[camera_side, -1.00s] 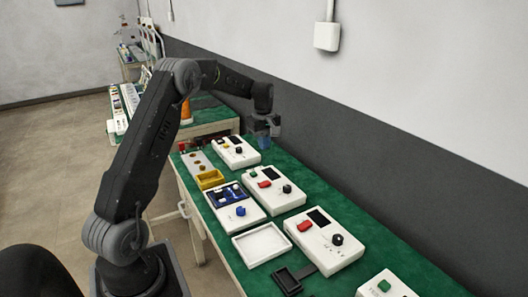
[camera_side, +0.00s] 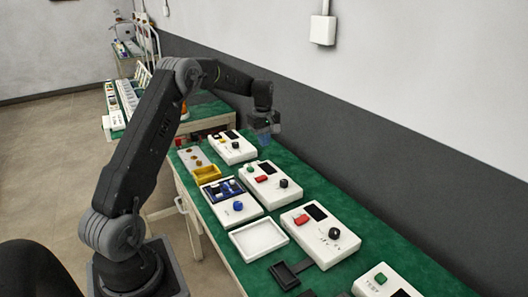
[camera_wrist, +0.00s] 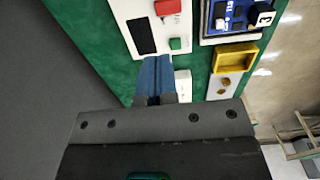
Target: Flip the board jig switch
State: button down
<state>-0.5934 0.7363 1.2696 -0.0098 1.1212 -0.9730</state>
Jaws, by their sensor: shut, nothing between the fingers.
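The board jig appears to be the white box with a blue board area and a blue knob (camera_side: 238,205), in the middle of the bench in the side view. Part of its blue board (camera_wrist: 230,18) shows at the top right of the wrist view, cut off by the frame. I cannot make out the switch or its position. My gripper (camera_side: 266,134) is raised above the far part of the bench, near the wall and apart from the jig. Its blue fingers (camera_wrist: 155,66) are shut and empty, pointing down.
White instrument boxes line the wall side, including one with a red button (camera_side: 268,185) and a far one (camera_side: 231,150) near my gripper. A yellow bin (camera_side: 207,175) sits beyond the jig. A white tray (camera_side: 236,242) lies nearer. The grey wall runs close behind the bench.

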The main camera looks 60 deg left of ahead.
aim_at(261, 177)
notch_tip(261, 177, down, 13)
jog(key=shift+w+r, duration=0.1)
jog(key=shift+r, duration=0.05)
dwell(0.4)
jog(key=shift+f, duration=0.3)
jog(key=shift+s+r, duration=0.25)
jog(key=shift+s, duration=0.5)
jog(key=shift+r, duration=0.1)
notch_tip(261, 177, up, 14)
jog(key=shift+s, duration=0.15)
dwell(0.3)
